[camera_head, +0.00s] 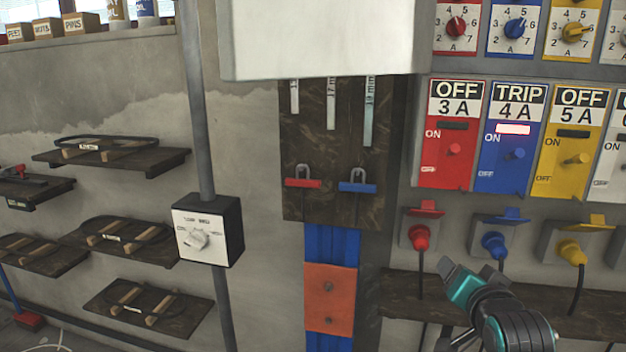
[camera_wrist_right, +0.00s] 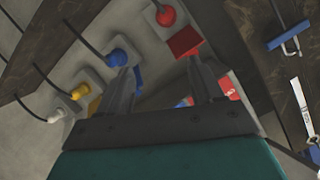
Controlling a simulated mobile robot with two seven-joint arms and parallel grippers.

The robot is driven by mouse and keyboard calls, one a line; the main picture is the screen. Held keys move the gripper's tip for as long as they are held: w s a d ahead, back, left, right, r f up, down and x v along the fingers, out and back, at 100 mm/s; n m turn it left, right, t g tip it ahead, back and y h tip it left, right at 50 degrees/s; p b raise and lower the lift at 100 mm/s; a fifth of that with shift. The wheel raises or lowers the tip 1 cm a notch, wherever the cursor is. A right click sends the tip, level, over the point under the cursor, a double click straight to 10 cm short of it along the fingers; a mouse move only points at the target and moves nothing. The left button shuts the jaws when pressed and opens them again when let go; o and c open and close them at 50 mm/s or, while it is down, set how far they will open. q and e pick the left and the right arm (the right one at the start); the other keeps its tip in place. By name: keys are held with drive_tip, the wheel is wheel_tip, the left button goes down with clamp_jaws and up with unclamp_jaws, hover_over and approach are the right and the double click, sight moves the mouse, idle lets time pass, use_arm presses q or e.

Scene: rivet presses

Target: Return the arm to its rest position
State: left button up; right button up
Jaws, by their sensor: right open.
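My right gripper (camera_head: 461,269) is in the lower right of the head view, in front of the wall sockets, with a teal and dark body. In the right wrist view its two dark fingers (camera_wrist_right: 163,78) stand apart with nothing held between them. Beyond the fingers are the red plug (camera_wrist_right: 165,15) with its red flap (camera_wrist_right: 184,42) and the blue plug (camera_wrist_right: 118,57). I cannot tell whether the fingers touch anything. My left gripper is in neither view.
Breaker panels, red (camera_head: 452,160), blue (camera_head: 508,165) and yellow (camera_head: 567,170), hang above the sockets. A dark ledge (camera_head: 400,290) runs below. A white box (camera_head: 325,40) juts out overhead. A padlock board (camera_head: 330,200) and grey switch box (camera_head: 208,230) stand left.

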drive_tip(key=s+a+f+n+g+y, duration=0.1)
drive_tip(key=s+a+f+n, duration=0.1)
drive_tip(key=s+f, duration=0.6)
drive_tip(key=s+a+f+n+g+y, duration=0.1)
drive_tip(key=s+a+f+n, duration=0.2)
drive_tip(key=s+f, duration=0.5)
drive_tip(key=s+a+f+n+g+y, duration=0.1)
drive_tip(key=s+f+n, duration=0.4)
drive_tip(key=f, duration=0.6)
drive_tip(key=s+a+y, duration=0.1)
drive_tip(key=s+a, duration=0.1)
drive_tip(key=shift+s+a+g, duration=0.15)
drive_tip(key=shift+s+g, duration=0.15)
drive_tip(key=shift+s, duration=0.1)
drive_tip(key=shift+c, duration=0.2)
idle(0.5)
